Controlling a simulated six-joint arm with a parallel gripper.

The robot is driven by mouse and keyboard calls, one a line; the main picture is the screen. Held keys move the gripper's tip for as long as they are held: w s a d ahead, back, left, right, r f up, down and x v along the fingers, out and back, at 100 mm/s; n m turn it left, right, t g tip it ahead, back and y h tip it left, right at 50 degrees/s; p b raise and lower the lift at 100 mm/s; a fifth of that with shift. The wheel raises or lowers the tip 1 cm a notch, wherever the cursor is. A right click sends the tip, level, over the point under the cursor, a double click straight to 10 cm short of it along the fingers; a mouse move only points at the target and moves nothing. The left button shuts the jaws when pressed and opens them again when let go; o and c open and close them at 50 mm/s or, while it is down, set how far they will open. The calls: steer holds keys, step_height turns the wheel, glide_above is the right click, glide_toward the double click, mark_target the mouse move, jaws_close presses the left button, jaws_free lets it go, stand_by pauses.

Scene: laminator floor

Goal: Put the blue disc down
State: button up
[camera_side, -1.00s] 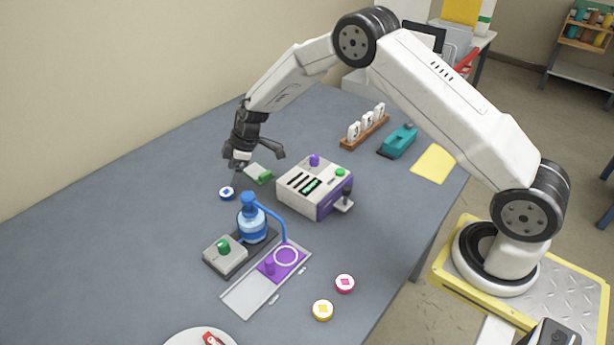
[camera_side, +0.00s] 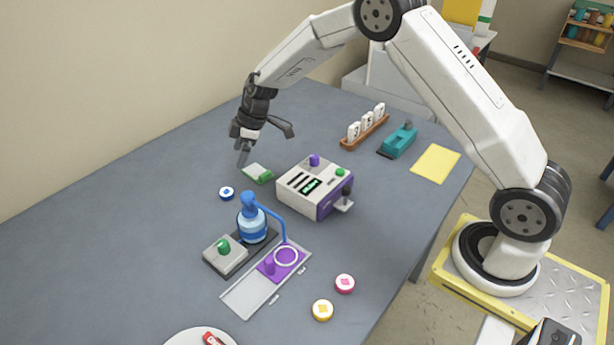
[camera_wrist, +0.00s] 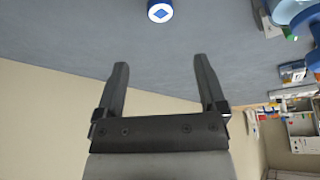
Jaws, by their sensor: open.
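The blue disc (camera_side: 227,193), white-topped with a blue mark, lies flat on the grey table, left of the white and purple machine. It also shows at the top of the wrist view (camera_wrist: 160,11), beyond the fingertips. My gripper (camera_side: 266,144) is open and empty, above the table and up and to the right of the disc in the side view. Its two fingers (camera_wrist: 161,72) are spread wide in the wrist view, with nothing between them. The disc is apart from both fingers.
A green and white block (camera_side: 258,174) lies under my gripper. The white and purple machine (camera_side: 314,187) and the blue bottle (camera_side: 252,222) stand close by. A pink disc (camera_side: 345,284) and a yellow disc (camera_side: 323,310) lie nearer the front. The table's left side is clear.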

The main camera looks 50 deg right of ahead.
steer(key=s+r+m+t+h, duration=0.1)
steer(key=s+r+m+t, duration=0.45)
steer(key=r, duration=0.35)
steer(key=s+d+f+m+g+h, duration=0.1)
steer(key=s+f+m+g, duration=0.1)
steer(key=s, duration=1)
steer(key=s+d+f+m+g+h, duration=0.1)
steer(key=s+f+m+g, duration=0.1)
steer(key=s, duration=1)
steer(key=shift+d+m+g, duration=0.2)
steer(key=shift+m+g, duration=0.45)
steer(key=shift+g, duration=0.2)
